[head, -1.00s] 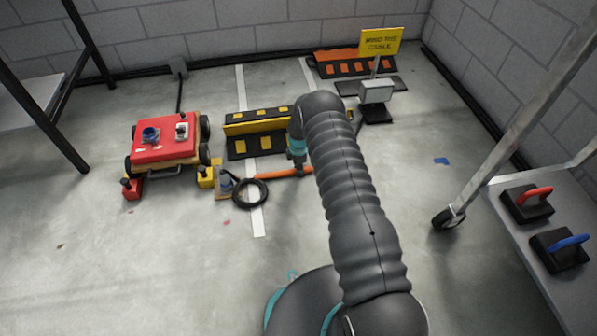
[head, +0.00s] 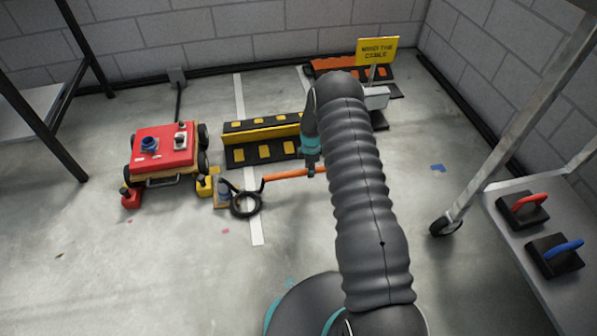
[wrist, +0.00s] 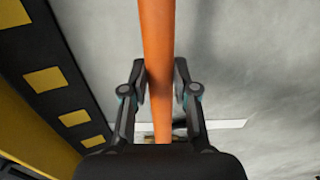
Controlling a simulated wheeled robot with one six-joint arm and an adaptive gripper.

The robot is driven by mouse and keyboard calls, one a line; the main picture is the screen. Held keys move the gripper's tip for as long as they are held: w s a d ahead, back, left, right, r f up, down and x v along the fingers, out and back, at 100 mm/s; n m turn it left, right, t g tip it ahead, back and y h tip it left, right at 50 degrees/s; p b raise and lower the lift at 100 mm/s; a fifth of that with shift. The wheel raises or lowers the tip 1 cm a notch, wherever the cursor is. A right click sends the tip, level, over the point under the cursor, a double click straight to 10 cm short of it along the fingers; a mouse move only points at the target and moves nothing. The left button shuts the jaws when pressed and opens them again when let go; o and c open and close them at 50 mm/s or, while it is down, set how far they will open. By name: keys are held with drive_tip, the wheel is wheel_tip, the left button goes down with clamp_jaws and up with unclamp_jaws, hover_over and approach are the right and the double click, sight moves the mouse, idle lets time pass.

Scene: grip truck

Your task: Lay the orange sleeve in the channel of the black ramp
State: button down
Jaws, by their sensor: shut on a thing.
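The orange sleeve (head: 285,174) is a thin rod, held roughly level in the head view. My gripper (head: 311,169) is shut on it. In the wrist view the sleeve (wrist: 157,45) runs lengthwise between the fingers (wrist: 160,88). A black cable joins its left end to a coil (head: 246,206) on the floor. The black ramp (head: 236,157) with yellow patches lies just behind the sleeve. A yellow inner face (head: 252,135) lines its channel. The ramp (wrist: 87,100) also shows left of the sleeve in the wrist view. My arm hides the ramp's right end.
A red wheeled cart (head: 163,155) stands left of the ramp, with a yellow block (head: 205,187) near its corner. A yellow sign (head: 377,50) and an orange-patched ramp (head: 335,65) are at the back. A trolley (head: 540,245) stands at right. The front-left floor is clear.

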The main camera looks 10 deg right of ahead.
drive_tip(key=s+d+r+p, duration=0.1)
drive_tip(key=d+r+p, duration=0.1)
drive_tip(key=r, duration=0.4)
drive_tip(key=s+d+r+p, duration=0.2)
drive_tip(key=d+r, duration=0.1)
drive_tip(key=r, duration=0.3)
drive_tip(key=shift+d+r, duration=0.15)
drive_tip(key=shift+r, duration=0.2)
drive_tip(key=shift+f, duration=0.1)
drive_tip(key=shift+w+a+f, duration=0.25)
drive_tip(key=shift+a, duration=0.25)
